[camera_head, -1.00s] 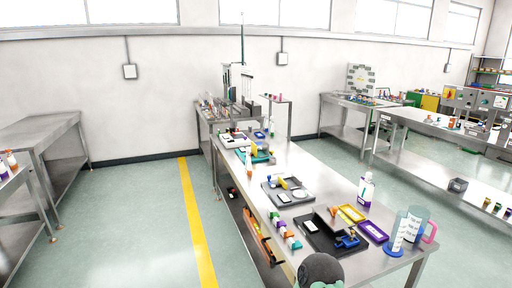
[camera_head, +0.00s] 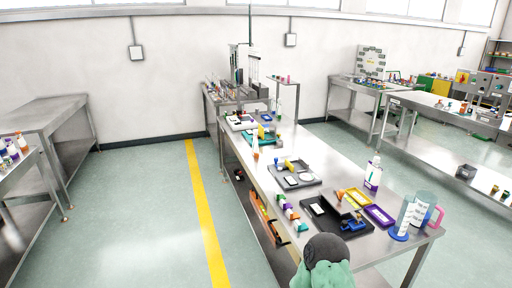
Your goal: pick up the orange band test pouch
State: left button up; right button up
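I cannot make out for certain which thing is the orange band test pouch. Several small white pieces with coloured ends (camera_head: 289,213) lie in a row along the left edge of the long metal table (camera_head: 335,165); they are too small to read. Some orange items (camera_head: 264,217) also show on the shelf under that table, partly hidden by the tabletop edge. Neither of my grippers shows in the view.
The table holds a dark tray (camera_head: 325,217), a grey tray (camera_head: 284,177), yellow and purple trays (camera_head: 379,217), a white bottle (camera_head: 373,174) and a pitcher (camera_head: 420,210). A dark rounded shape with green below (camera_head: 325,255) stands at the near edge.

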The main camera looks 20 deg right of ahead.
aim_at(255, 149)
jog(key=i+z, duration=0.15)
jog(key=i, duration=0.65)
jog(key=i+j+z, duration=0.2)
jog(key=i, duration=0.55)
